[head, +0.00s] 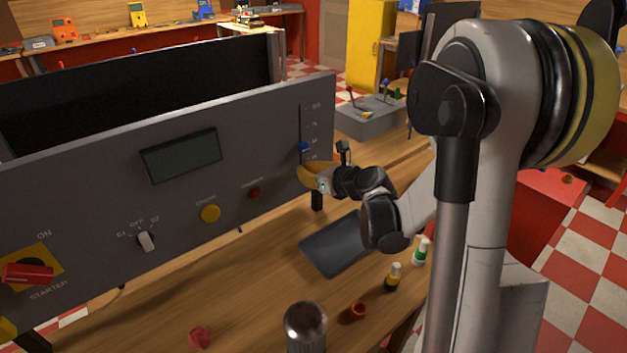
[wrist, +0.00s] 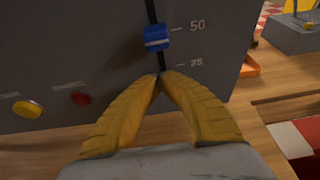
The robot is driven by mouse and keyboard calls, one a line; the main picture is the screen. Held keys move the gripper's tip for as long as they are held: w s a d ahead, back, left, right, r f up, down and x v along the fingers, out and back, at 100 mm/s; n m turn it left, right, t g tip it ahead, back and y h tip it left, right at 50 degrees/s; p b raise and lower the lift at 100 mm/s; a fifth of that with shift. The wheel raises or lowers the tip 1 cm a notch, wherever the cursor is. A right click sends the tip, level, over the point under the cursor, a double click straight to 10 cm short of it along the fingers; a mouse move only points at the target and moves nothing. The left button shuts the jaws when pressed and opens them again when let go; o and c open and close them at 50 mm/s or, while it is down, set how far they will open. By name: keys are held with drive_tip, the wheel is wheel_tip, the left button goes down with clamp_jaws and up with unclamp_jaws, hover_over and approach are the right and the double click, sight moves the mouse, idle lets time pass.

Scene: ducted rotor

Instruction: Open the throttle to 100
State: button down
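The throttle is a blue slider knob (wrist: 157,38) on a dark vertical slot in the grey control panel (head: 110,200). In the wrist view it sits between the 25 and 50 marks, nearer 50. In the head view the blue knob (head: 304,148) is low on its scale at the panel's right end; the upper numbers are too small to read. My gripper (wrist: 161,76) has yellow fingers with their tips together and nothing visible between them. The tips are just below the knob, in front of the slot, with a small gap showing. The head view shows my gripper (head: 304,172) below the knob.
The panel also carries a display (head: 182,155), a yellow button (head: 210,213), a red button (head: 254,192), a selector knob (head: 146,240) and a red starter switch (head: 28,273).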

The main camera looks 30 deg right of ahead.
sight(297, 123)
drive_tip(key=shift+s+r, duration=0.15)
drive_tip(key=shift+r, duration=0.45)
drive_tip(key=shift+s+r, duration=0.15)
drive_tip(key=shift+r, duration=0.4)
drive_tip(key=shift+w+r, duration=0.2)
wheel_tip(297, 123, up, 10)
drive_tip(key=p, duration=0.7)
drive_tip(key=shift+s, duration=0.1)
drive_tip(key=shift+r, duration=0.4)
